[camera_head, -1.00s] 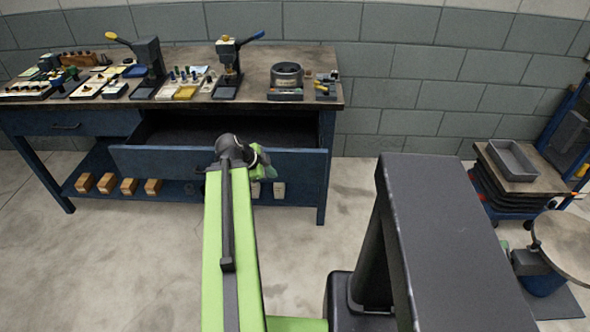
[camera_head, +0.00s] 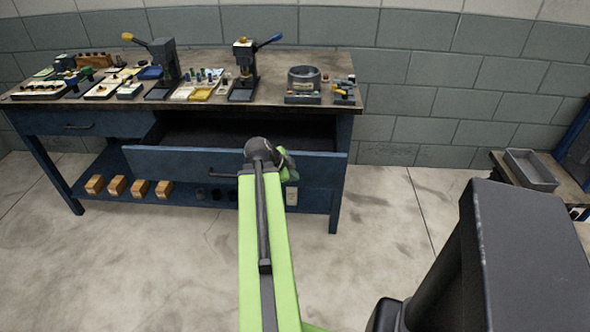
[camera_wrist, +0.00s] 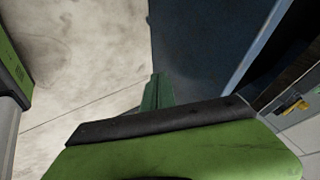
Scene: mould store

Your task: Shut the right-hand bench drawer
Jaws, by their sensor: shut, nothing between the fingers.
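The right-hand bench drawer (camera_head: 180,160) has a blue front and stands pulled out, with its dark inside showing below the bench top. Its dark handle (camera_head: 222,175) shows left of my arm. My gripper (camera_head: 288,165) is in front of the right part of the drawer front, partly hidden behind my wrist. In the wrist view my green gripper fingers (camera_wrist: 157,92) are shut and empty, pointing at the dark blue drawer front (camera_wrist: 195,45). I cannot tell whether they touch it. The drawer's pale top edge runs at the right of that view.
The blue bench (camera_head: 340,190) carries presses, trays and small parts on its top. Wooden blocks (camera_head: 116,185) stand on its lower shelf. The left drawer (camera_head: 85,124) is shut. A grey tray (camera_head: 530,170) sits on a stand at right. The floor before the bench is clear.

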